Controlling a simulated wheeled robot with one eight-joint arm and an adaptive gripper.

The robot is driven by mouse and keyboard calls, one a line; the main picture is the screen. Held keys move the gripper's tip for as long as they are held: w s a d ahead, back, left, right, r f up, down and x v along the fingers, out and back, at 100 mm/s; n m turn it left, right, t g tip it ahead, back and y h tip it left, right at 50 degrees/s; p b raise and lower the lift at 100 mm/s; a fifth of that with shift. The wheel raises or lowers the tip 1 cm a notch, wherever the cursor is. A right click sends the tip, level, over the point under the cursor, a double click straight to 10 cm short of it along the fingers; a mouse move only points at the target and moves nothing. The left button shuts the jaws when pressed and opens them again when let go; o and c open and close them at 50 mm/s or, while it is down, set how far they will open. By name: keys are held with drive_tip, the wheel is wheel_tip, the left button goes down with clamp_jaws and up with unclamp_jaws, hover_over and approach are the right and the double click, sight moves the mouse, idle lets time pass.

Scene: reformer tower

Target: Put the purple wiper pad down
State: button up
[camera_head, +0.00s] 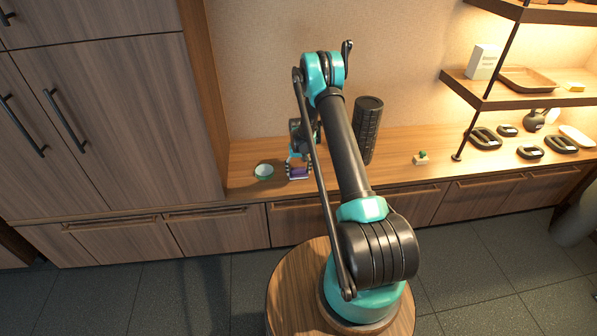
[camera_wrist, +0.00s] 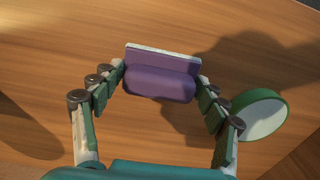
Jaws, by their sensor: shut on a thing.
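The purple wiper pad (camera_wrist: 160,80) is between the two fingers of my gripper (camera_wrist: 161,88) in the wrist view, with a pale strip along its far edge. My gripper is shut on it, one finger at each side. In the head view the pad (camera_head: 299,172) shows small and purple at the end of my gripper (camera_head: 299,170), at the wooden counter (camera_head: 400,160). Its shadow falls on the wood. I cannot tell whether the pad touches the counter.
A green-rimmed white bowl (camera_head: 264,170) stands just left of the pad; it also shows in the wrist view (camera_wrist: 260,114). A black foam roller (camera_head: 368,130) stands upright to the right. A small green-topped item (camera_head: 421,158) and several dark ring-shaped weights (camera_head: 486,138) lie farther right.

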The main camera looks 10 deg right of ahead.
drive_tip(key=shift+f, duration=0.15)
drive_tip(key=o, duration=1)
